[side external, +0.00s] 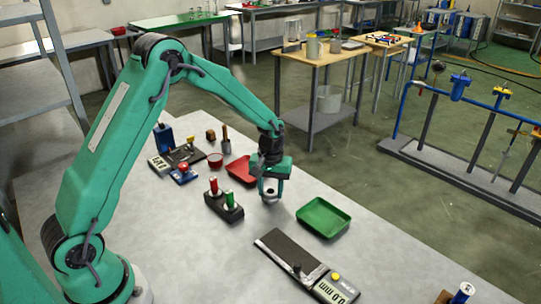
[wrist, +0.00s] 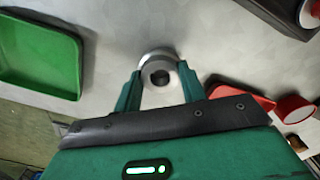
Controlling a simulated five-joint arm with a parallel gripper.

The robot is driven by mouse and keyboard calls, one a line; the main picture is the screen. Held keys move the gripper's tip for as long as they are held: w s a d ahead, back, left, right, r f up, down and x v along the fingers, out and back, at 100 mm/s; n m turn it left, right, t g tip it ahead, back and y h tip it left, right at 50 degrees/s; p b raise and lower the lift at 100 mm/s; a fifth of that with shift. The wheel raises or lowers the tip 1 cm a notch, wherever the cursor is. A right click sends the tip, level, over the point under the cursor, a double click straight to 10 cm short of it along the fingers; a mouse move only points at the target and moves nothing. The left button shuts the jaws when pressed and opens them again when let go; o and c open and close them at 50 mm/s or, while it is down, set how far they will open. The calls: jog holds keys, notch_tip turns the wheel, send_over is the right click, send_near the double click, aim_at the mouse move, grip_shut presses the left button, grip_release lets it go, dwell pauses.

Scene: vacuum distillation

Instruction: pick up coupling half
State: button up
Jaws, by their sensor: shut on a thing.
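The coupling half (wrist: 157,55) is a round, silvery metal piece with a dark bore. In the wrist view it sits between the two green fingers of my gripper (wrist: 160,84), which is shut on it. In the side view my gripper (side external: 271,183) points down over the grey table, between the red tray and the green tray. The coupling half (side external: 270,197) shows only in small part there, low at the fingertips. I cannot tell whether it touches the table.
A green tray (side external: 324,217) lies to the right and a red tray (side external: 240,170) behind left. A black block with red and green knobs (side external: 224,206) stands left. A gauge with a display (side external: 306,266) lies in front. Bare table (side external: 215,255) lies left of the gauge.

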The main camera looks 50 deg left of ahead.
jog(key=shift+r, duration=0.45)
jog(key=r, duration=0.3)
jog(key=shift+s+d+r, duration=0.1)
jog(key=shift+s+d, duration=0.05)
jog(key=shift+d, duration=0.2)
jog(key=s+d+r, duration=0.5)
jog(key=d+r, duration=0.1)
jog(key=d, duration=0.3)
jog(key=shift+d+r, duration=0.15)
jog(key=shift+d, duration=0.15)
jog(key=shift+d, duration=0.1)
jog(key=w+d, duration=0.1)
jog(key=d, duration=1.2)
jog(key=shift+w+d+r+n, duration=0.3)
jog(key=shift+w+d+r, duration=0.05)
jog(key=w+a+f, duration=0.4)
jog(key=w+a, duration=0.1)
jog(key=w+a+f, duration=0.3)
jog(key=shift+w+a, duration=0.15)
